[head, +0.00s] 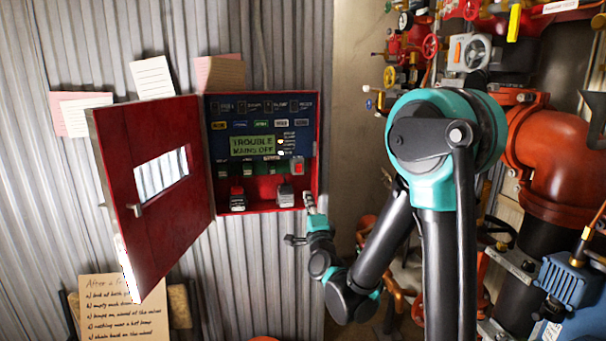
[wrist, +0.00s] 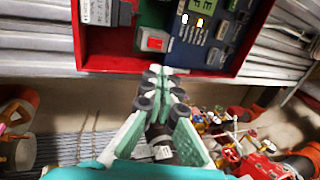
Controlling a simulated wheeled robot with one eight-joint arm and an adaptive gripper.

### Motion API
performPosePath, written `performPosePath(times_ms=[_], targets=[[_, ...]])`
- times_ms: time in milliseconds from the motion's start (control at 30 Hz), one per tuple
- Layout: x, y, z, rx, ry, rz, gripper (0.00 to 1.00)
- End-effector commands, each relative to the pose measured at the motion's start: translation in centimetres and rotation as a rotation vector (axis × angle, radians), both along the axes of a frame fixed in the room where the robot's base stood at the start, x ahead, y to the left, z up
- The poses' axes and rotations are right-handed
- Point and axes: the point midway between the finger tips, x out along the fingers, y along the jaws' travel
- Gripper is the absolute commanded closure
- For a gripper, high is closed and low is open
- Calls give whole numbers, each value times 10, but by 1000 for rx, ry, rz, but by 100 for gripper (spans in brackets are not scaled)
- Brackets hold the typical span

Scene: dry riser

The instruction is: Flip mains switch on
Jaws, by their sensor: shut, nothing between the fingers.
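A red panel box (head: 268,207) hangs on the corrugated wall, its red door (head: 160,190) swung open to the left. Its green display (head: 253,146) reads "TROUBLE MAINS OFF". Low inside sit a dark block with red (head: 237,198) and a grey block (head: 285,196); a red rocker or button (head: 298,166) is above the grey one. I cannot tell which is the mains switch. My gripper (head: 309,201) is shut and empty near the box's lower right corner. In the wrist view, its fingertips (wrist: 166,78) lie close to the box rim, with the red button (wrist: 152,40) and grey block (wrist: 98,12) beyond.
Red and orange pipes (head: 555,165) with valves fill the right side, close to my arm. Paper notes (head: 152,78) are around the box top, and a handwritten card (head: 113,308) is below the door. A blue device (head: 572,285) stands at lower right.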

Motion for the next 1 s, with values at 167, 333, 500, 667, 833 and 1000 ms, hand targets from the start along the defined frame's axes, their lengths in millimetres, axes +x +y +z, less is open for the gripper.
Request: performPosePath(times_ms=[167,333,500,667,833,1000], targets=[[3,1,1,-1,1,0,100],[22,6,7,-3,0,-1,100],[52,15,17,-3,0,-1,100],[81,22,27,-3,0,-2,100],[107,31,36,-3,0,0,100],[122,35,41,-3,1,1,100]])
